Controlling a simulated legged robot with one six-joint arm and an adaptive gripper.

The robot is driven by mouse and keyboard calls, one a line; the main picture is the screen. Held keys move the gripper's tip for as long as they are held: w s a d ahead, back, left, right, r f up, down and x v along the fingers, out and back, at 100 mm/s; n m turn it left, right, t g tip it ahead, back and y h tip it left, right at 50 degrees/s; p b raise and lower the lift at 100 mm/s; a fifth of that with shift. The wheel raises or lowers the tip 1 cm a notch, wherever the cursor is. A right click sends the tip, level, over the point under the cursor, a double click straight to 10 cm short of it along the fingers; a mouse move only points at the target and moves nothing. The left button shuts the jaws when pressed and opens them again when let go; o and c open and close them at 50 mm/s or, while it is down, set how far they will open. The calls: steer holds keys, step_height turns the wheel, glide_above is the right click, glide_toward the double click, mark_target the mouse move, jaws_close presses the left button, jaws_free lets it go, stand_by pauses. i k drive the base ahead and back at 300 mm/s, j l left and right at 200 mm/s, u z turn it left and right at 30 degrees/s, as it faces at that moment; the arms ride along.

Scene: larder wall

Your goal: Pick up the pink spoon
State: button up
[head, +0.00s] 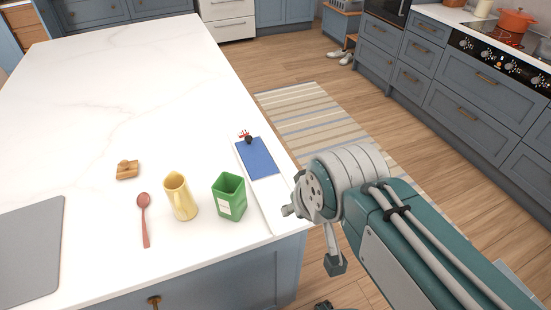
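The pink spoon (144,219) lies flat on the white marble counter (75,105) in the head view, left of the yellow mug. Its bowl points away from me and its handle points toward the near edge. My gripper (334,262) is at the right, beyond the counter's right edge and well apart from the spoon. My own arm hides most of it; only a small part shows below the wrist, so its opening and anything in it cannot be seen.
A yellow mug (180,197) and a green square container (229,197) stand right of the spoon. A small wooden block (127,170) lies behind it. A grey mat (30,250) is at the left. A blue pad (256,158) lies near the right edge. The counter behind is clear.

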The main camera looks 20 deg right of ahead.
mark_target(143, 199)
steer(key=j+u, duration=0.25)
steer(key=j, duration=0.5)
steer(key=i+j+u, duration=0.25)
steer(key=j, duration=0.45)
steer(key=k, duration=0.1)
